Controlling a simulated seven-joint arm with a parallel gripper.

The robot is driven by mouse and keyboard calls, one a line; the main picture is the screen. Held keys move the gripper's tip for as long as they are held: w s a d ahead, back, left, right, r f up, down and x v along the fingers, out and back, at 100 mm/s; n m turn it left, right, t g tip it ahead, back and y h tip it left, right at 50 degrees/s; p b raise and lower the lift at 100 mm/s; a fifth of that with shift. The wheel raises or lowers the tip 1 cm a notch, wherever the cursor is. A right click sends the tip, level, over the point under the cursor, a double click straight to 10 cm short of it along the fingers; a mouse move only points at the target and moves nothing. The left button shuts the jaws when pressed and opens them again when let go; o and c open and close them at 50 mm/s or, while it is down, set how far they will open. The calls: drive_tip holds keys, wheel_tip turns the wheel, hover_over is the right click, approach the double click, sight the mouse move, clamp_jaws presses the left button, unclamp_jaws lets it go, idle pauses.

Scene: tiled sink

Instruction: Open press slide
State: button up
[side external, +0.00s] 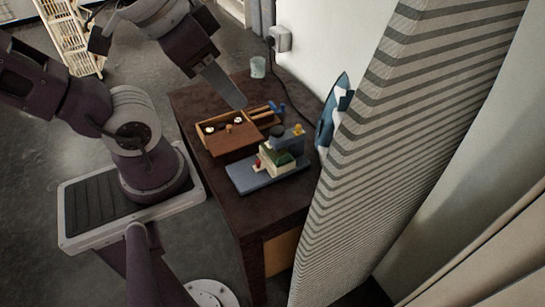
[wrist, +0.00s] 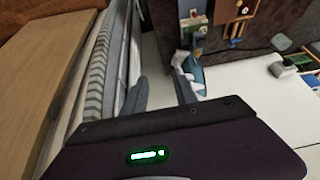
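The press (side external: 275,165) stands on the dark table, with a flat blue-grey base, a green and cream block, a dark round top part and small red and yellow parts. I cannot tell which part is its slide or how far open it is. Part of the press (wrist: 192,18) shows at the top edge of the wrist view. My gripper (side external: 236,100) is in the air above the back of the table, apart from the press. In the wrist view the fingers of my gripper (wrist: 161,82) are spread with nothing between them.
A wooden box (side external: 228,138) with compartments lies left of the press. A blue and white iron (side external: 328,120) stands upright by the wall. A pale green cup (side external: 258,67) is at the table's back. A striped curtain (side external: 400,110) hangs along the table's right side.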

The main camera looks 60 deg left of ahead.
drive_tip(key=w+a+y, duration=0.1)
drive_tip(key=w+a, duration=0.2)
drive_tip(key=w+a+f+y, duration=0.1)
drive_tip(key=w+a, duration=0.2)
drive_tip(key=a, duration=0.1)
drive_tip(key=w+a+f+y, duration=0.1)
drive_tip(key=w+a+y, duration=0.1)
drive_tip(key=w+a, duration=0.2)
drive_tip(key=shift+w+a+f+m, duration=0.1)
drive_tip(key=shift+a+f+m, duration=0.1)
drive_tip(key=shift+m, duration=0.2)
drive_tip(key=shift+c, duration=0.3)
drive_tip(key=w+a+f+m, duration=0.4)
drive_tip(key=w+a+f, duration=0.3)
drive_tip(key=a, duration=0.2)
drive_tip(key=m+g+h, duration=0.3)
drive_tip(key=m+h, duration=0.3)
drive_tip(key=h, duration=0.2)
approach(258, 161)
wheel_tip(258, 161, down, 2)
drive_tip(key=x, duration=0.7)
drive_tip(key=shift+w+d+r, duration=0.2)
drive_tip(key=shift+d+r, duration=0.05)
drive_tip(key=shift+d, duration=0.05)
drive_tip(key=shift+c, duration=0.5)
clamp_jaws()
